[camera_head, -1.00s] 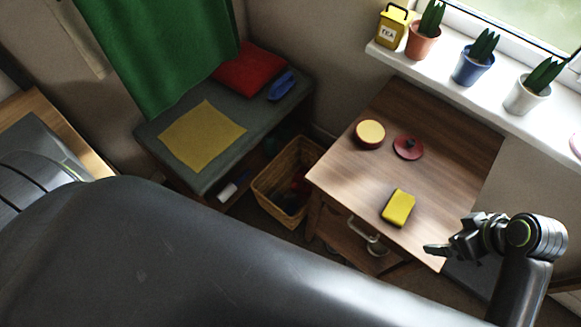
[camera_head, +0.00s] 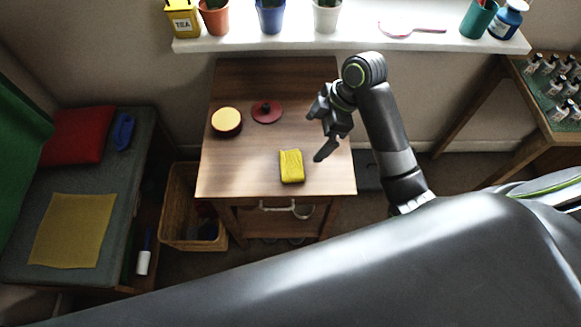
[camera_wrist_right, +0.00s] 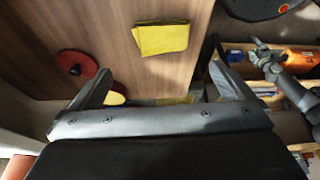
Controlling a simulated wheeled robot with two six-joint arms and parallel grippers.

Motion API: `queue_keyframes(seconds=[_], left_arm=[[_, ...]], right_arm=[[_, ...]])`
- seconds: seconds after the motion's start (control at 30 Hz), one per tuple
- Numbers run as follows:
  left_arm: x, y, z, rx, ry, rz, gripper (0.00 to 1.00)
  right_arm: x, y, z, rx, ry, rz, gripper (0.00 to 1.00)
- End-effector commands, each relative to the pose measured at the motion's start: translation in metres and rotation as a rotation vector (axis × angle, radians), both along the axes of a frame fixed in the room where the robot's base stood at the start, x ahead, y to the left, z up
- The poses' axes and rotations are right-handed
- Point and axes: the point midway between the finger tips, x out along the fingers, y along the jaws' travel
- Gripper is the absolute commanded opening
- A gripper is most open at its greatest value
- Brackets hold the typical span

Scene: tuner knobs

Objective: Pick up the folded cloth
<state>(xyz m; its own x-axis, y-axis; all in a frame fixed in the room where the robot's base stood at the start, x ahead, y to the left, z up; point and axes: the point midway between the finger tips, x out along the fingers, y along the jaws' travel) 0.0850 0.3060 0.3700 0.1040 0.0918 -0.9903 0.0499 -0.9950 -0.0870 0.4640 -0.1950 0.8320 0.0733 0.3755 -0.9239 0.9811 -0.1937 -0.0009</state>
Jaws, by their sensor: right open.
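The folded cloth (camera_head: 291,166) is a small, thick yellow rectangle lying flat near the front right of the wooden table. It also shows in the right wrist view (camera_wrist_right: 162,38), beyond the fingers and left of the table edge. My right gripper (camera_head: 318,131) is open and empty above the table's right side, to the right of the cloth and apart from it. Its spread fingers (camera_wrist_right: 162,88) also show in the right wrist view. A grey jointed part at the right of that view looks like my left gripper (camera_wrist_right: 262,52); its jaws are unclear.
A round yellow-topped tin (camera_head: 226,121) and a red lid with a dark knob (camera_head: 267,111) are on the table's (camera_head: 245,178) far left half. A flat yellow cloth (camera_head: 72,230) lies on the bench at left. A wicker basket (camera_head: 173,215) stands between bench and table.

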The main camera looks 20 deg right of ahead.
Motion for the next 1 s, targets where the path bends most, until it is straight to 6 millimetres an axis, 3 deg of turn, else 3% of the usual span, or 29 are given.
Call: queue_keyframes(seconds=[0.03, 0.2, 0.4, 0.63, 0.83, 1.0], left_arm=[[0.000, 0.000, -0.012, 0.000, 0.000, 0.000, 0.81], [0.000, 0.000, -0.028, 0.000, 0.000, 0.000, 0.81], [0.000, 0.000, -0.029, 0.000, 0.000, 0.000, 0.81], [0.000, 0.000, -0.030, 0.000, 0.001, 0.000, 0.81], [0.000, 0.000, -0.032, 0.000, 0.000, 0.000, 0.81], [0.000, 0.000, -0.033, 0.000, 0.000, 0.000, 0.81]], right_arm=[[0.001, 0.004, -0.013, 0.002, 0.001, 0.000, 1.00], [0.002, 0.014, -0.036, 0.003, 0.002, 0.000, 1.00], [0.004, 0.026, -0.063, 0.002, 0.003, -0.002, 1.00], [0.005, 0.032, -0.076, 0.001, 0.001, -0.001, 1.00], [0.005, 0.043, -0.105, 0.001, 0.002, -0.001, 1.00], [0.007, 0.048, -0.118, 0.000, -0.001, 0.000, 1.00]])
